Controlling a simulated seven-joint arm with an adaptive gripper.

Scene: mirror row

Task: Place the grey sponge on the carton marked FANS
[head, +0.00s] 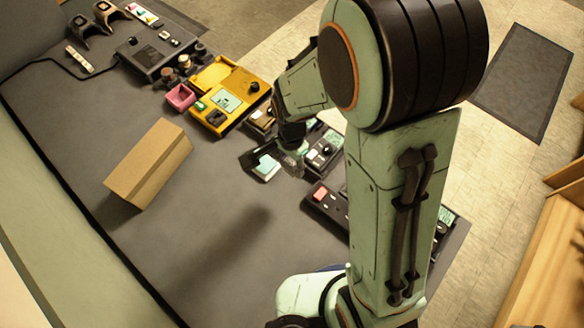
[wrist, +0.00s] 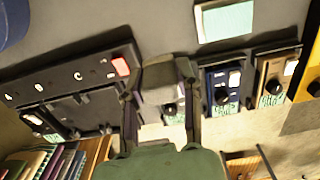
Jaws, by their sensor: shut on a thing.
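My gripper (head: 285,153) is over the far-right part of the dark table, among the small devices. The sponge is hard to make out in the head view. A plain brown carton (head: 148,165) stands on the table to the left of my gripper, well apart from it. No marking shows on its visible faces, so I cannot read FANS there. The carton is not clearly seen in the wrist view.
A teal-topped block (head: 265,168) lies beside my gripper; it also shows in the wrist view (wrist: 224,20). Bare table (head: 215,190) lies between carton and gripper.

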